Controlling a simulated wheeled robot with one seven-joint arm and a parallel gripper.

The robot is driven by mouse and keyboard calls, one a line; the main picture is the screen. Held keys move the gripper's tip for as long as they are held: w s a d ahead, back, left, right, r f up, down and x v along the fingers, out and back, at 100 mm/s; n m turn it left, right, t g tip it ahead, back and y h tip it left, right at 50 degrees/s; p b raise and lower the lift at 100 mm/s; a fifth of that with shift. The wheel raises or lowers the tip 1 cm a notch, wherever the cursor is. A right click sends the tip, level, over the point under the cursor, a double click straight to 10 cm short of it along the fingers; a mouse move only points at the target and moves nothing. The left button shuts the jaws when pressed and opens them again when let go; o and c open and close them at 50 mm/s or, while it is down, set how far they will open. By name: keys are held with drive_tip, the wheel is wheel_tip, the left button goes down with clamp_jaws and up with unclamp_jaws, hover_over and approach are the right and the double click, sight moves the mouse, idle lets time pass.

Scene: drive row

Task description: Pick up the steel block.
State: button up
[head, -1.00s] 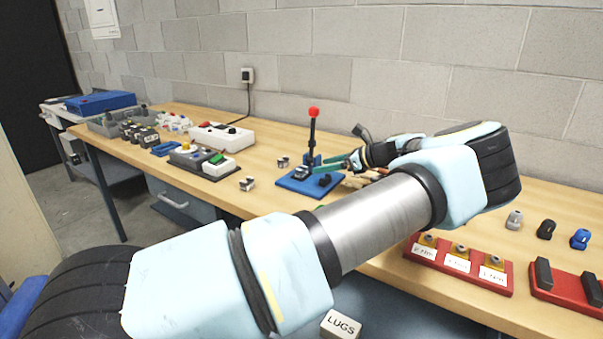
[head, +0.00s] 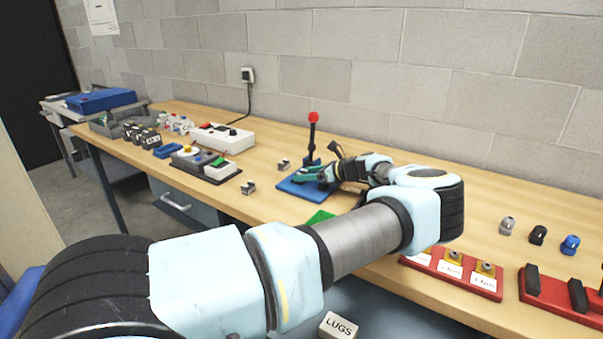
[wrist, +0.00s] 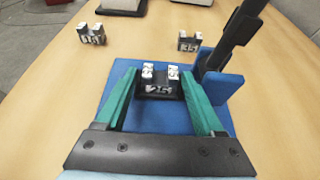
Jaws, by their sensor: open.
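A block (wrist: 160,88) with a dark body and two pale raised ends sits on the blue base (wrist: 122,66) of a lever press. It is between the two green fingers of my gripper (wrist: 159,74) in the wrist view. The fingers are open, one on each side, with a gap visible. Two similar silvery blocks stand on the bench, one at left (wrist: 91,35) and one near the press (wrist: 188,42). In the head view my gripper (head: 311,174) is low over the blue base (head: 290,189), and it hides the block there.
The press's black post with a red knob (head: 314,118) rises close beside my gripper. A white power box (head: 222,136) and a grey switch panel (head: 203,163) stand left. Red holders (head: 452,273) lie right. The bench front between the blocks is clear.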

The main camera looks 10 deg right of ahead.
drive_tip(key=shift+w+a+f, duration=0.1)
clamp_jaws()
idle(0.6)
